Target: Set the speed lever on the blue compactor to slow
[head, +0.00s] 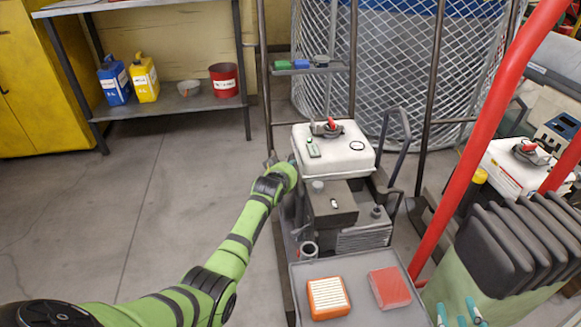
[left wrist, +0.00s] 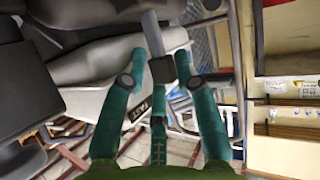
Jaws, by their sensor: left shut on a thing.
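In the head view a machine with a white tank (head: 335,158) and red cap stands in the middle; no blue shows on its body. My left arm comes in from the left, and its gripper (head: 290,168) is at the machine's left side, its fingers mostly hidden. In the left wrist view the teal fingers (left wrist: 172,78) are shut on the speed lever, a grey bar (left wrist: 152,32) with a dark end block. My right gripper (head: 460,312) shows only teal fingertips, spread apart and empty, at the bottom edge.
A grey tray (head: 345,268) holds an orange item and a red item. A second machine with a white tank (head: 515,165), a red bar (head: 480,130) and dark upright pads crowd the right. A shelf (head: 175,105) with canisters stands at the back left. The left floor is free.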

